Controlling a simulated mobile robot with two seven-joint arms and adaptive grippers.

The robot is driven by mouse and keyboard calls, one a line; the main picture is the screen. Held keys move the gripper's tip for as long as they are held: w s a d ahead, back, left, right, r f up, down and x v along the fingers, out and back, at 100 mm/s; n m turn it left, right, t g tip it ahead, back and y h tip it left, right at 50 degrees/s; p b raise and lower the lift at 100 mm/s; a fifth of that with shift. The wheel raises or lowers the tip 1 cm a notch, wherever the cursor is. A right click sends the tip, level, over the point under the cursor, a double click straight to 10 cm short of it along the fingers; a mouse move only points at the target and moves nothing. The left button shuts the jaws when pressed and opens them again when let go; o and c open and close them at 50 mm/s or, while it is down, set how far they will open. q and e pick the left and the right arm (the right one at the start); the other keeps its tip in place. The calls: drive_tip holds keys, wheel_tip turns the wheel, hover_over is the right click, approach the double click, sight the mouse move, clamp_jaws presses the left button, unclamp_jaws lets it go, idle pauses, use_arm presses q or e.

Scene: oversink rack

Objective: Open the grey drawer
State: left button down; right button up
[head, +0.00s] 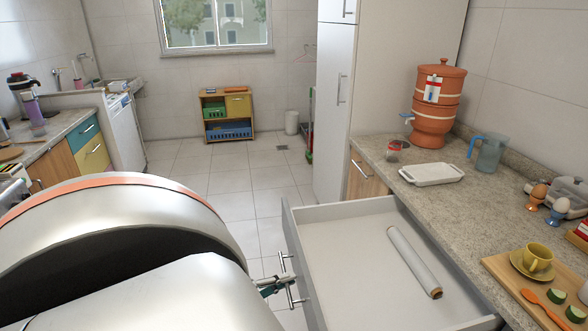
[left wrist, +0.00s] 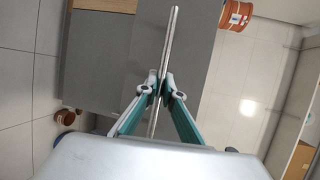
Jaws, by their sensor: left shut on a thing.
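The grey drawer (head: 340,228) is pulled well out from under the counter at the right in the head view. A roll with a pale wrap (head: 413,260) lies inside it. My left gripper (head: 275,286) is at the drawer's front, shut on its metal bar handle (head: 291,280). In the left wrist view the left gripper's fingertips (left wrist: 160,85) close on both sides of the handle (left wrist: 171,45), with the grey drawer front (left wrist: 192,75) behind. My arm covers the lower left of the head view. My right gripper is not in view.
The stone counter (head: 455,205) holds a white tray (head: 431,173), a clay water filter (head: 437,105), a blue-handled jug (head: 488,152) and a wooden board (head: 497,265) with a yellow cup. A tall white cabinet (head: 338,100) stands behind the drawer. The tiled floor (head: 215,165) is clear.

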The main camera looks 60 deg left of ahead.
use_arm(q)
drive_tip(key=shift+s, duration=0.1)
drive_tip(key=c, duration=2.2)
unclamp_jaws()
drive_tip(key=shift+o, duration=0.2)
drive_tip(key=shift+s, duration=0.1)
drive_tip(key=s+r, duration=0.2)
drive_tip(key=s, duration=0.9)
drive_tip(key=shift+s, duration=0.35)
drive_tip(key=shift+r, duration=0.1)
